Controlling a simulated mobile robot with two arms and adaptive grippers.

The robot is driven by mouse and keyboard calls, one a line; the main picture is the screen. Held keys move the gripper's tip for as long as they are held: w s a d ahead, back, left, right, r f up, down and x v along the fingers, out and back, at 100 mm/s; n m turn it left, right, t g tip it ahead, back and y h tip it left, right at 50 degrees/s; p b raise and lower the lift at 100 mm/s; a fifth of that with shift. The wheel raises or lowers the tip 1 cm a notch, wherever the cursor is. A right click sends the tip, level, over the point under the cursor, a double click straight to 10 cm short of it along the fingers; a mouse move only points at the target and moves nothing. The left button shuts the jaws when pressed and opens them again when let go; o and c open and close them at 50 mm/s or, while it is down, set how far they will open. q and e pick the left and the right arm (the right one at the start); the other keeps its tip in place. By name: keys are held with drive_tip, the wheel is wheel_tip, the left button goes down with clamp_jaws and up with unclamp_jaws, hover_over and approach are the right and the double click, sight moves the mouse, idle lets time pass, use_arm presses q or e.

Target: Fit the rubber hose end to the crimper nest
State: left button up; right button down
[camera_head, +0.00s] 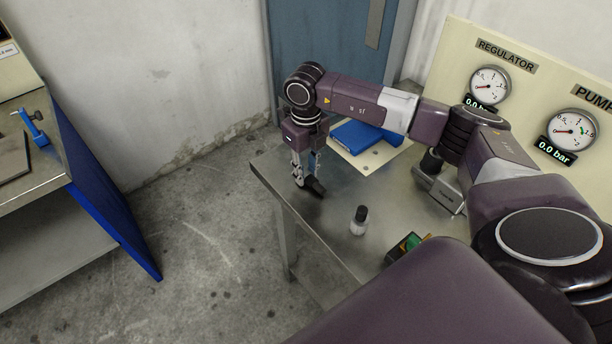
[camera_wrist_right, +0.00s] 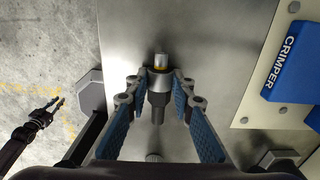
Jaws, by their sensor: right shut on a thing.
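My right gripper (camera_head: 312,188) hangs over the left edge of the metal bench. In the wrist view its blue-padded fingers (camera_wrist_right: 160,88) are shut on a dark and silver piece (camera_wrist_right: 159,80), which I take to be the hose end. It has a silver tip and a brass-coloured ring. The blue crimper block (camera_wrist_right: 292,68) is at the right of the wrist view, apart from the held piece. In the head view the blue block (camera_head: 356,135) is partly behind my right arm. I cannot make out its nest. My left gripper (camera_wrist_right: 55,104) shows small over the floor, fingers apart and empty.
A small dark-capped bottle (camera_head: 359,221) stands on the bench (camera_head: 330,238). A black and green item (camera_head: 408,245) lies near it. The cream panel carries a regulator gauge (camera_head: 490,85) and a pump gauge (camera_head: 571,131). Another bench (camera_head: 40,165) stands at far left, with open floor between.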

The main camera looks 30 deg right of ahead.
drive_tip(key=shift+r, duration=0.4)
idle(0.3)
drive_tip(key=shift+r+p, duration=1.75)
drive_tip(key=shift+r, duration=0.7)
drive_tip(key=c, duration=2.4)
unclamp_jaws()
clamp_jaws()
